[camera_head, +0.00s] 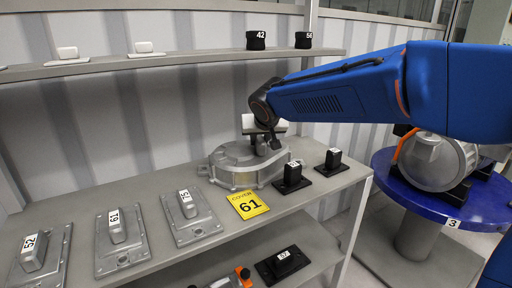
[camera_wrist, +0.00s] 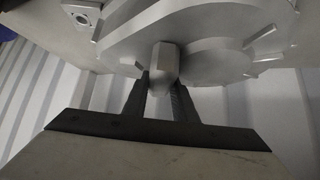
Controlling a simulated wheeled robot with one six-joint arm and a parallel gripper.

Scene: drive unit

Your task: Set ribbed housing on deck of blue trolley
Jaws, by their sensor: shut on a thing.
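A grey cast housing (camera_head: 240,167) with ribs and lugs is at the far right part of the middle shelf, behind a yellow sign. My gripper (camera_head: 270,143) is over it, shut on its upright grip post. In the wrist view the two dark fingers (camera_wrist: 164,88) close on the post (camera_wrist: 164,62) under the ribbed grey body (camera_wrist: 205,35). I cannot tell whether the housing touches the shelf. A blue round deck (camera_head: 400,187) with a "3" label is at the right; it bears a grey cylindrical part (camera_head: 437,163) on black supports.
The yellow sign (camera_head: 248,204) reads "COVER 61". Two black blocks (camera_head: 292,177) are right of the housing. An upper shelf (camera_head: 180,60) runs behind. The cylindrical part occupies much of the visible blue deck.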

